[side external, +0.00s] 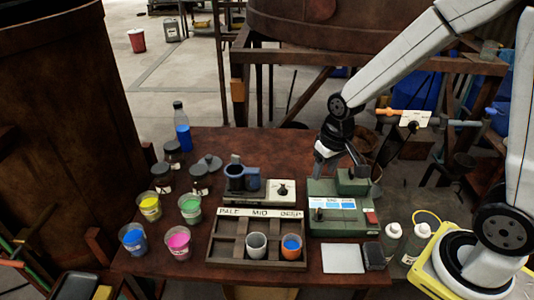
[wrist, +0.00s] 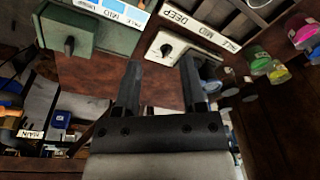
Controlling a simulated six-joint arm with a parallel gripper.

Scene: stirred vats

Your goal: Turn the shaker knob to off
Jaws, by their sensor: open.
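A small white control box (side external: 281,191) with a dark knob (side external: 283,190) stands beside a dark blue-grey cup holder (side external: 240,182) at the middle of the table; I take this as the shaker. In the wrist view the white box (wrist: 185,52) and its knob (wrist: 166,49) lie just beyond my fingertips. The knob's marks are too small to read. My gripper (wrist: 161,65) is open and empty, its fingers apart from the knob. In the side view my gripper (side external: 322,160) hangs above the table, behind the green machine and right of the white box.
A green machine (side external: 338,222) with its own dark knob (wrist: 70,45) and a red button stands right of the white box. A wooden rack (side external: 226,250) labelled PALE, MID, DEEP holds two cups in front. Paint cups (side external: 178,243) and dark jars stand left.

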